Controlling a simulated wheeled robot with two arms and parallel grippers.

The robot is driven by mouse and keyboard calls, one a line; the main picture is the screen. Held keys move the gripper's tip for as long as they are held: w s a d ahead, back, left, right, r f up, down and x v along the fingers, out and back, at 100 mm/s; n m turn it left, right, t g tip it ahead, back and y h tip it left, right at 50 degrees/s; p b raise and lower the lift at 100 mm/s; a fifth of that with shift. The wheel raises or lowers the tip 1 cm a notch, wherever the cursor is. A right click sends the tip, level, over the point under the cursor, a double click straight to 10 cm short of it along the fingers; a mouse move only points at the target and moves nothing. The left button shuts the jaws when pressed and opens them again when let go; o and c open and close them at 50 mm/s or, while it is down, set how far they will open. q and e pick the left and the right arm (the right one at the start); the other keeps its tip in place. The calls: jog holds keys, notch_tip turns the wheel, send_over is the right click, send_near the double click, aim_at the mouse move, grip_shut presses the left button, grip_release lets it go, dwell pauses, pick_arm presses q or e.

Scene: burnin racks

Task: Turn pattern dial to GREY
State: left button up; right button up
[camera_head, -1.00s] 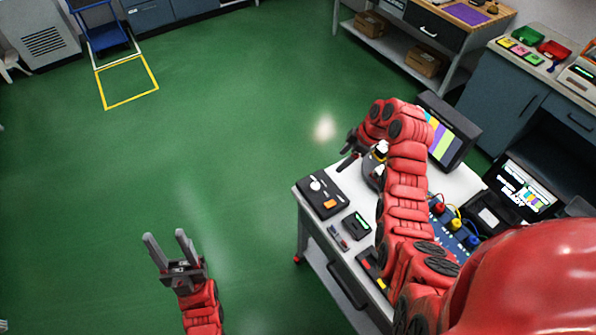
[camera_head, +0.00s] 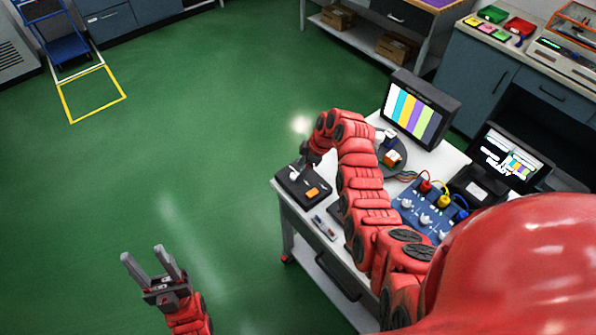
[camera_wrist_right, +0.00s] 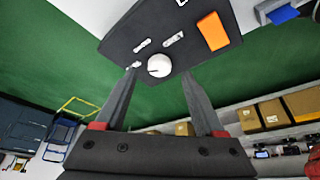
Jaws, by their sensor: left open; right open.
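A black control box (camera_head: 312,190) with a white round dial (camera_head: 295,174) and an orange button (camera_head: 312,192) sits at the table's left corner. In the right wrist view, the white dial (camera_wrist_right: 159,66) lies between the fingertips of my open right gripper (camera_wrist_right: 160,74); I cannot tell whether they touch it. My left gripper (camera_head: 148,262) is open and empty over the green floor. A monitor (camera_head: 417,110) shows coloured vertical bars.
A blue panel (camera_head: 408,202) with white knobs and coloured plugs, a round dark stand (camera_head: 390,170) and a second screen (camera_head: 511,158) share the white table (camera_head: 450,160). My right arm crosses above the table.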

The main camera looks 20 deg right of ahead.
aim_at(295, 177)
jog(key=shift+p+x, duration=0.3)
jog(key=shift+x, duration=1)
grip_shut()
